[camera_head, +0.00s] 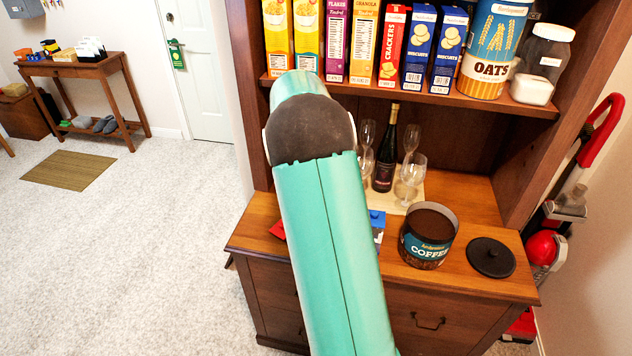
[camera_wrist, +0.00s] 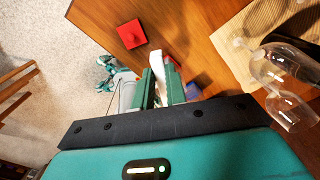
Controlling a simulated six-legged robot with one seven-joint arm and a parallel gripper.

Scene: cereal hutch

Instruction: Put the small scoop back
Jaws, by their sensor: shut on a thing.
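My gripper (camera_wrist: 160,80) shows in the wrist view with its green fingers closed on a slim pale thing (camera_wrist: 157,66), which looks like the small scoop. Its far end is hard to make out. The gripper is above the hutch counter, near its front edge. In the head view my arm hides the gripper and what it holds. The open coffee tin (camera_head: 426,251) stands upright on the counter to the right of my arm, filled with dark coffee. Its round black lid (camera_head: 491,257) lies flat on the counter to the right of the tin.
A wine bottle (camera_head: 384,158) and several glasses (camera_head: 410,178) stand on a pale mat (camera_wrist: 236,50) behind. A red block (camera_wrist: 131,34) with a knob lies near the counter edge. A blue item (camera_head: 377,222) is partly hidden by my arm. Above, a shelf (camera_head: 400,95) holds boxes and jars.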

